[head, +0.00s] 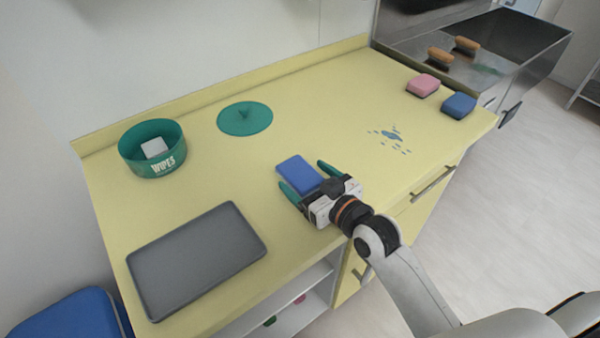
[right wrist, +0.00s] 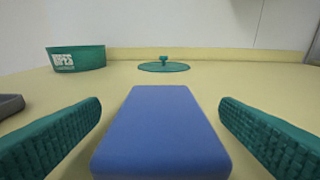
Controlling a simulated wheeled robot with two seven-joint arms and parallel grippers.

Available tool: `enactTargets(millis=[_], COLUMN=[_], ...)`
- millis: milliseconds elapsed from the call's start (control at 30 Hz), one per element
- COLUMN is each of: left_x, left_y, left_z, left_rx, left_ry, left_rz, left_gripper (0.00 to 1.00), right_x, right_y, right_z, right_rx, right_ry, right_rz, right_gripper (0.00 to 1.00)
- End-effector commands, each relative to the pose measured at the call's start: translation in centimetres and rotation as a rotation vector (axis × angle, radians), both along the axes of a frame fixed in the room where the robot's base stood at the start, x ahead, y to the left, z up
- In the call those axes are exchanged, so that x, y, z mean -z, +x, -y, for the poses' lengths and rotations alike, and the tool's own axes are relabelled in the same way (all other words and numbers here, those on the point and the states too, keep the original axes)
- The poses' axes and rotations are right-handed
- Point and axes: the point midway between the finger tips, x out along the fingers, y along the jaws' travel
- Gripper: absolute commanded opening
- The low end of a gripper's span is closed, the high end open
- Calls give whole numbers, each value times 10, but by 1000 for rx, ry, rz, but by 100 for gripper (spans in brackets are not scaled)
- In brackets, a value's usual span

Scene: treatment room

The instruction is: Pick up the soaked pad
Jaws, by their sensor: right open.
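A blue pad (head: 297,173) lies on the yellow counter, near its front edge. My right gripper (head: 305,177) is open, with one green finger on each side of the blue pad. In the right wrist view the blue pad (right wrist: 160,132) sits between the two fingers, with a visible gap on both sides. A white pad (head: 154,148) lies inside the green wipes tub (head: 138,163) at the back left. The pictures do not show which pad is wet. My left gripper is not in view.
A green lid (head: 245,118) with a knob lies behind the blue pad. A dark grey tray (head: 197,258) is at the front left. A blue spill (head: 391,134) lies to the right. Pink (head: 423,85) and blue (head: 459,105) sponges sit near the sink (head: 505,45), which has two brushes.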

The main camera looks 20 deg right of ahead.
Motion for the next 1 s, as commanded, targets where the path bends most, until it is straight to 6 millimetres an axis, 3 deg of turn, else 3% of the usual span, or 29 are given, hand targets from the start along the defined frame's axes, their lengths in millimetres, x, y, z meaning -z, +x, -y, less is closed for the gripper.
enactTargets(millis=[133,367,633,700,867,1000], left_x=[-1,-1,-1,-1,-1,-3], left_y=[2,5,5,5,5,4], left_z=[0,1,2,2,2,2], left_rx=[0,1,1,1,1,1], left_ry=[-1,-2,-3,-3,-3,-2], left_rz=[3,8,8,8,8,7], left_gripper=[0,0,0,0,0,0], right_x=[1,2,2,2,1,-11], right_y=[12,12,12,12,12,12], right_z=[-4,-4,-4,-4,-4,-4], right_rx=[-1,-1,0,0,0,-1], right_ry=[0,0,0,0,0,0], right_rz=[0,0,0,0,0,3], right_gripper=[85,84,40,35,35,35])
